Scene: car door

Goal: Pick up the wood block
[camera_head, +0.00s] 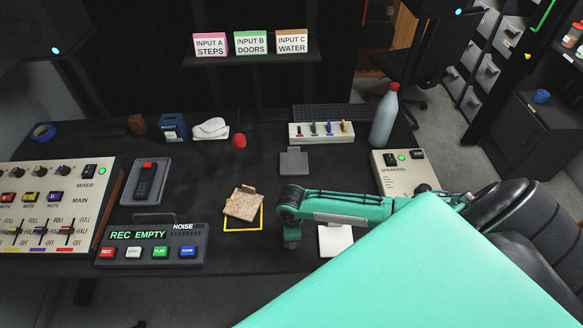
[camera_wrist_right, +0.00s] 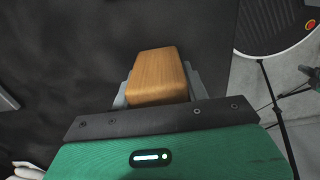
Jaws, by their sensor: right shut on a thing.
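The wood block (camera_wrist_right: 154,72) is a smooth, light-brown piece with rounded edges in the right wrist view. My right gripper (camera_wrist_right: 158,90) is shut on it, with a grey finger along each side. The gripper body hides the block's near end. In the head view my teal right arm comes in from the lower right and bends down over the table; I cannot make out its fingers or the held block there. My left gripper is not in view.
On the dark table (camera_head: 190,215) are a mixer (camera_head: 85,172), a recorder box (camera_head: 150,245), a tan board (camera_head: 243,203) over a yellow square outline, a switch strip (camera_head: 321,133), a bottle (camera_head: 385,115) and a speaker panel (camera_head: 405,171). A small brown piece (camera_head: 138,124) stands at the back left.

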